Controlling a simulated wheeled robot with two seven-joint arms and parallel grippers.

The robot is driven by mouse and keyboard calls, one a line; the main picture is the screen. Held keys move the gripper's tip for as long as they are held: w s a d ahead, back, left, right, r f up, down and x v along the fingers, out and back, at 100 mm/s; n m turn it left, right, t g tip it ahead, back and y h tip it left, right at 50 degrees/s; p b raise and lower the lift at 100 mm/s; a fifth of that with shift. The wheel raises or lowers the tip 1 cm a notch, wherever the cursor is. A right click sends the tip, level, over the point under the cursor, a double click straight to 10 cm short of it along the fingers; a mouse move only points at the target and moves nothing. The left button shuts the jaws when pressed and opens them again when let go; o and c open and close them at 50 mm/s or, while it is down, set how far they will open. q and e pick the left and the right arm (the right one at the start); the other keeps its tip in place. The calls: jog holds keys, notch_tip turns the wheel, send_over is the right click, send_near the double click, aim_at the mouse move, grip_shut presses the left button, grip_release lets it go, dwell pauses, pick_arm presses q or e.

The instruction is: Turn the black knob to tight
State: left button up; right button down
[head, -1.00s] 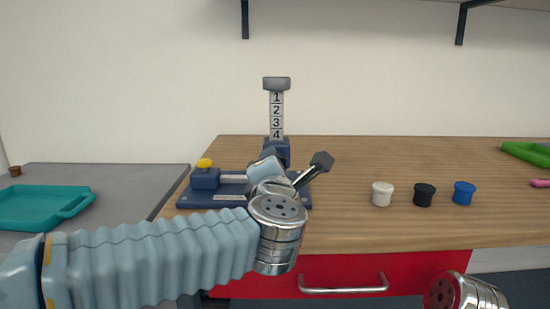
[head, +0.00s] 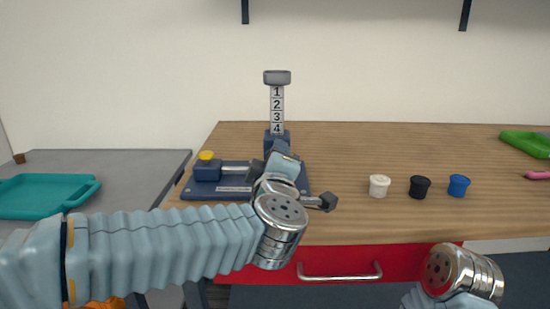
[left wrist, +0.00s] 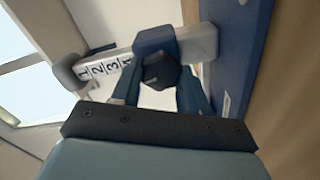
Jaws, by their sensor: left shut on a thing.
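The black knob (left wrist: 158,74) shows in the left wrist view as a dark faceted piece on the blue collar (left wrist: 153,40). My left gripper (left wrist: 157,92) is shut on it, a finger on either side. In the head view my left gripper (head: 279,149) is at the foot of the numbered post and its wrist hides the knob. The upright post (head: 277,105) carries the numbers 1 to 4 and a grey cap, and rises from the blue collar (head: 286,138). My right gripper is not in view; only part of that arm shows at the lower right.
The fixture's blue base (head: 212,194) has a yellow-topped block (head: 206,168) at its left. White (head: 379,186), black (head: 419,187) and blue (head: 458,186) cups stand on the wooden counter (head: 400,225). A teal tray (head: 45,200) lies on the grey table. The counter's middle is clear.

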pick_arm(q)
jog(key=shift+d+f+m, duration=0.1)
jog(key=shift+m, duration=0.8)
jog(key=o, duration=1.1)
jog(key=shift+c, duration=0.2)
jog(key=shift+s, duration=0.1)
jog(key=s+b, duration=0.1)
jog(key=s, duration=1.2)
jog(key=shift+s, duration=0.3)
